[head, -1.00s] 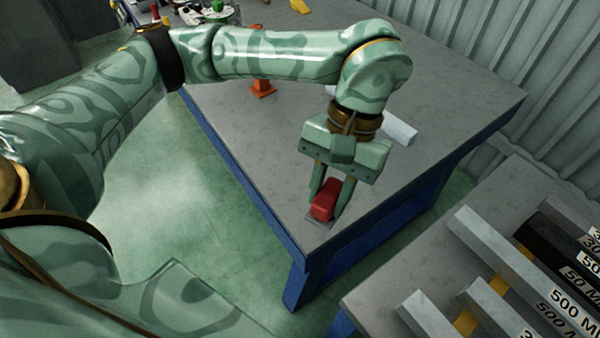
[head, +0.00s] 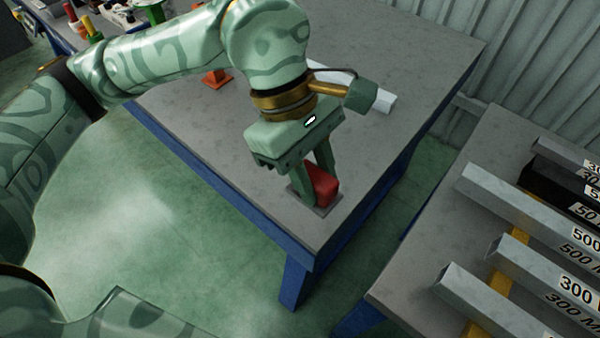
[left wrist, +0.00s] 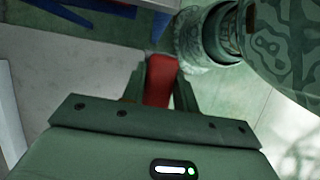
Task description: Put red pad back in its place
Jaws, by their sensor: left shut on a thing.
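The red pad (head: 322,184) is at the near corner of the grey table (head: 400,75), between the fingers of my left gripper (head: 312,182). It stands at a dark square plate (head: 325,209) on the table top; I cannot tell whether it touches the plate. The gripper points down and is shut on the pad. In the left wrist view the red pad (left wrist: 160,78) shows between the two fingers, its lower part hidden by the gripper body. My right gripper is not in view.
An orange-red block (head: 217,78) and a pale bar (head: 383,103) lie on the table behind the gripper. Several labelled metal bars (head: 540,265) rest on a second bench at right. Bottles and small items crowd the far left. A corrugated wall (head: 420,30) bounds the back.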

